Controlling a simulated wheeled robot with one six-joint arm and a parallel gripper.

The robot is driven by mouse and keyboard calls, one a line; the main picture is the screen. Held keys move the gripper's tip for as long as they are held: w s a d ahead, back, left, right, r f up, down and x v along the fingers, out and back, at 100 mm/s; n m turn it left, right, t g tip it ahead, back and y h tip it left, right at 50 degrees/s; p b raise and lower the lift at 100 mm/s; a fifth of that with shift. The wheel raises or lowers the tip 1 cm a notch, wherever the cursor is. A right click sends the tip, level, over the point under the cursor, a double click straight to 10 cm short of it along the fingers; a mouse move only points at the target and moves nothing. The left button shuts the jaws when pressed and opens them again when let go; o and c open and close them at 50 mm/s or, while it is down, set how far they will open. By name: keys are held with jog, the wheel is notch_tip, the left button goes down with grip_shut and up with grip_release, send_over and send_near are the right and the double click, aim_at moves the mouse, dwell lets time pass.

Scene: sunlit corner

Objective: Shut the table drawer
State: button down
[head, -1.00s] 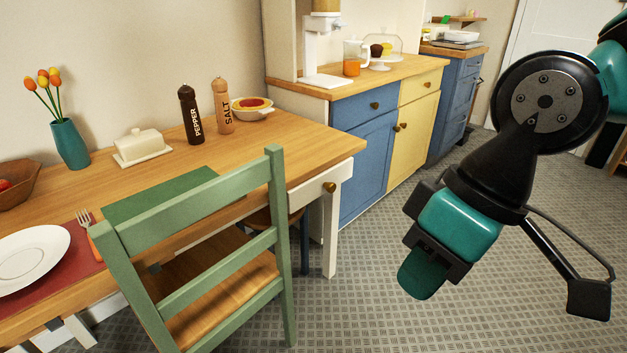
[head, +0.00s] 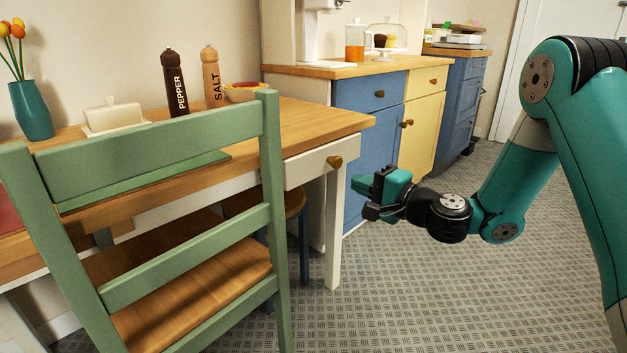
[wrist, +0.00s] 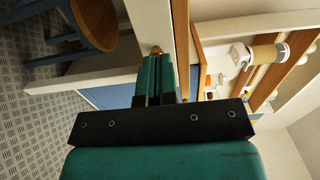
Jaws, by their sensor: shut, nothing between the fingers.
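The white table drawer (head: 308,168) is under the wooden tabletop, at the table's right part. Its front carries a round brass knob (head: 334,162). How far the drawer stands out is hard to tell from this angle. My gripper (head: 362,183) is to the right of the knob, slightly lower in the picture, with its fingers pointing left toward the drawer front. In the wrist view my fingers (wrist: 155,72) are shut and empty. The knob (wrist: 156,50) shows just beyond the fingertips there; contact cannot be made out.
A green chair (head: 190,210) stands close in front of the table (head: 325,122). A stool (head: 295,203) is tucked beneath. Blue and yellow cabinets (head: 367,145) stand behind my gripper. The patterned floor (head: 420,300) at the right front is clear.

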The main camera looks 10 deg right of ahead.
jog(key=w+p, duration=0.1)
jog(key=p, duration=0.6)
send_near(306, 161)
jog(key=x, duration=0.7)
jog(key=shift+w+a, duration=0.2)
